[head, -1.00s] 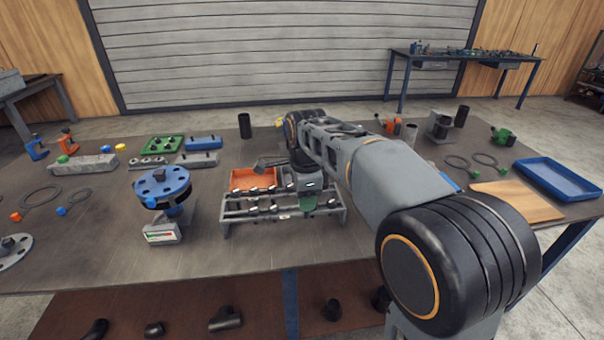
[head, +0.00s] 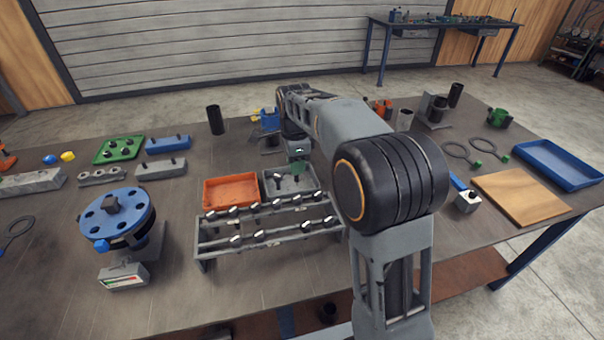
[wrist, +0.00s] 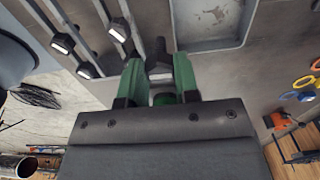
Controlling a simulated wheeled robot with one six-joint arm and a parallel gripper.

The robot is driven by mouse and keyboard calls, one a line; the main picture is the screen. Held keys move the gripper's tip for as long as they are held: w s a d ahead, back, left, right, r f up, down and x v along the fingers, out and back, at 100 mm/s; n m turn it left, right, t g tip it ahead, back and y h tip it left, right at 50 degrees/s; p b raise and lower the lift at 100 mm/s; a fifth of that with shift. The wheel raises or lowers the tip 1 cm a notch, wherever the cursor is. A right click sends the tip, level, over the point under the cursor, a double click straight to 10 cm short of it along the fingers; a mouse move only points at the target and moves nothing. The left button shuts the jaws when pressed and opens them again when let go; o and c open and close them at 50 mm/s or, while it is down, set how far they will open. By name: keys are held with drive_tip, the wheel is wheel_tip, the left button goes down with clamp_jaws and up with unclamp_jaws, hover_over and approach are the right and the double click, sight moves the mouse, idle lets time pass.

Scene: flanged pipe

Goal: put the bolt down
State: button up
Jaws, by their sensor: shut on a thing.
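In the head view my arm partly hides the area behind the gripper.
An orange tray (head: 231,205) stands left of the grey tray. A blue flange on a stand (head: 117,215) is at the front left. A wooden board (head: 515,195) and blue tray (head: 558,165) are at right.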

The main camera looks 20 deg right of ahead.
drive_tip(key=shift+w+d+f, duration=0.65)
drive_tip(key=shift+w+f, duration=0.2)
drive_tip(key=shift+f, duration=0.75)
drive_tip(key=shift+w+d+f, duration=0.7)
drive_tip(key=shift+w+f, duration=0.15)
drive_tip(key=shift+f, duration=0.8)
drive_tip(key=shift+w+d+f, duration=0.65)
drive_tip(key=shift+w+f, duration=0.2)
drive_tip(key=shift+f, duration=0.75)
drive_tip(key=shift+f, duration=0.15)
drive_tip(key=o, duration=1)
wheel_tip(320, 180, up, 12)
drive_tip(key=s+r+n+t, duration=0.25)
drive_tip(key=s+n, duration=0.55)
drive_tip(key=s, duration=0.4)
drive_tip(key=s+f+n, duration=0.3)
drive_tip(key=s+n, duration=0.2)
drive_tip(key=s, duration=0.2)
drive_tip(key=s+f+n+p, duration=0.1)
drive_tip(key=s+f+n, duration=0.2)
drive_tip(key=s+n, duration=0.2)
drive_tip(key=s+a+t, duration=0.1)
drive_tip(key=s, duration=0.1)
drive_tip(key=shift+s, duration=0.4)
